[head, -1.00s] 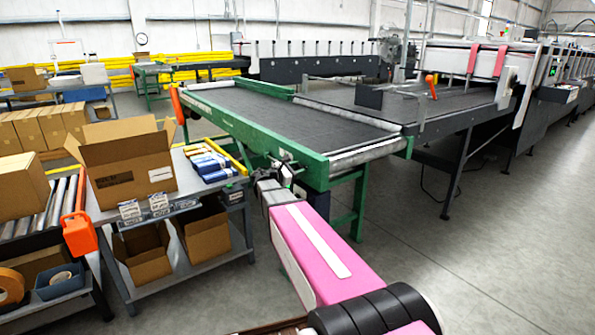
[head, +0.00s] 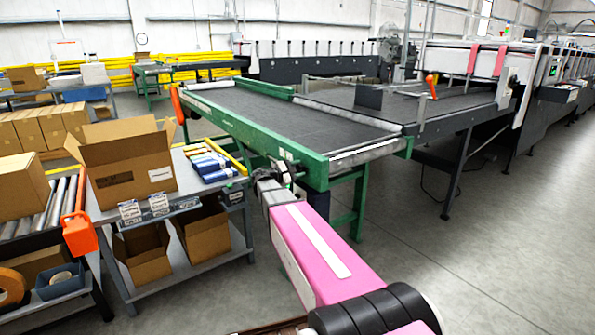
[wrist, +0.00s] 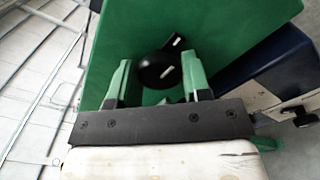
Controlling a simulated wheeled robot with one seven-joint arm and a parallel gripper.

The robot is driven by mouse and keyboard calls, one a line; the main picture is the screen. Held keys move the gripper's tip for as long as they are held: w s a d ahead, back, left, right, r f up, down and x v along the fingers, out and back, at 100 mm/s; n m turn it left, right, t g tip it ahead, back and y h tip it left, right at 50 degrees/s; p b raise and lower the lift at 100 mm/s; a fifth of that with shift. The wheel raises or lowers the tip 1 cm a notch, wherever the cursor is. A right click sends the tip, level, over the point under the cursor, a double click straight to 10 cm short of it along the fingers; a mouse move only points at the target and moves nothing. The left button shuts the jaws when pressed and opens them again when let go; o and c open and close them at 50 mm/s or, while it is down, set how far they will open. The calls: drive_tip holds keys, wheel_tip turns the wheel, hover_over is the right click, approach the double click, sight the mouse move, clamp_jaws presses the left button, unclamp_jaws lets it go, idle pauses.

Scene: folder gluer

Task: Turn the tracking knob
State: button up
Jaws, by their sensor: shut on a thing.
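The tracking knob (wrist: 158,70) is round and black with a white pointer mark. It sits on the green side plate of the conveyor (wrist: 215,35) in the wrist view. My gripper (wrist: 156,74) has one finger on each side of it and is shut on it. In the head view my gripper (head: 278,172) is at the near green corner of the belt conveyor (head: 315,170). The knob is too small and covered to make out there.
A grey packing table (head: 207,272) with an open carton (head: 130,170) stands at left. Green conveyor legs (head: 357,205) are close to my arm. The floor at right is clear.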

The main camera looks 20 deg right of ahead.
drive_tip(key=o, duration=0.9)
drive_tip(key=shift+a, duration=0.1)
drive_tip(key=v, duration=1)
drive_tip(key=shift+s+a, duration=0.15)
drive_tip(key=shift+a, duration=0.2)
